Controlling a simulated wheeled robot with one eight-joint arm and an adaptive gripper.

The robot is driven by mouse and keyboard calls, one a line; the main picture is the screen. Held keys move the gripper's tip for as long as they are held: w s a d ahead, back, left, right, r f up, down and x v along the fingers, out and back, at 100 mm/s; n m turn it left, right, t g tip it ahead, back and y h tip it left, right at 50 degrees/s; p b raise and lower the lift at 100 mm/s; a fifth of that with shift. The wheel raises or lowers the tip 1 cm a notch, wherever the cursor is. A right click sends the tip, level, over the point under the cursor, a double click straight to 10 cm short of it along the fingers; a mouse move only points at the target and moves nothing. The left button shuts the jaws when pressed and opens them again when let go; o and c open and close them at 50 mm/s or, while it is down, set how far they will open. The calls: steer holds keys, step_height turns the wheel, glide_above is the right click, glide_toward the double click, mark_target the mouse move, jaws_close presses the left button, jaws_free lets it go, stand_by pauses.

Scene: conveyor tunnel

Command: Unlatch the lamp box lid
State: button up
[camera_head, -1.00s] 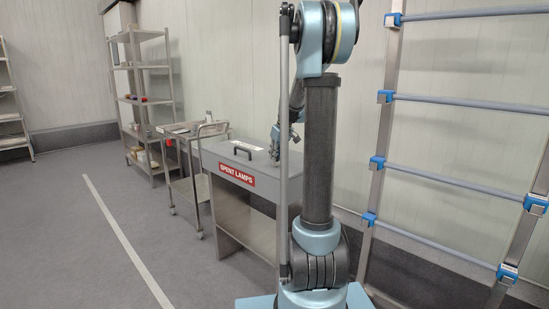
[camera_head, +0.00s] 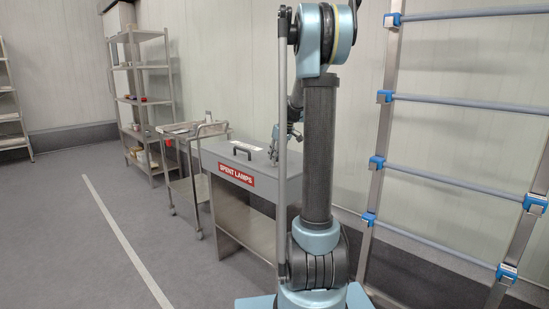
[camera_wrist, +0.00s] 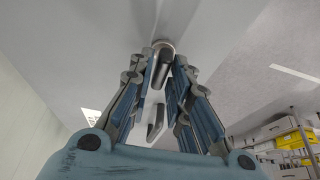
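The lamp box (camera_head: 250,180) is a grey metal box on legs with a red "SPENT LAMPS" label on its front. Its flat grey lid (camera_head: 225,152) looks down, with a black handle (camera_head: 241,153) on top. My gripper (camera_head: 274,150) is at the right end of the lid, partly hidden behind my own arm in the head view. In the wrist view, my gripper's fingers (camera_wrist: 164,60) converge close to a small rounded metal fitting (camera_wrist: 163,44), perhaps the latch. Contact and any grip on it are unclear. A handle shows between the fingers (camera_wrist: 155,122).
A steel trolley (camera_head: 193,131) stands just left of the box, with a shelf rack (camera_head: 142,100) beyond it. A ladder-like frame with blue joints (camera_head: 450,100) stands at right by the wall. The floor at left is open, with a white line (camera_head: 125,240).

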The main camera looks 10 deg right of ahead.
steer(key=shift+o, duration=0.2)
steer(key=v, duration=1.2)
steer(key=shift+o, duration=0.2)
steer(key=shift+f, duration=0.1)
stand_by(0.8)
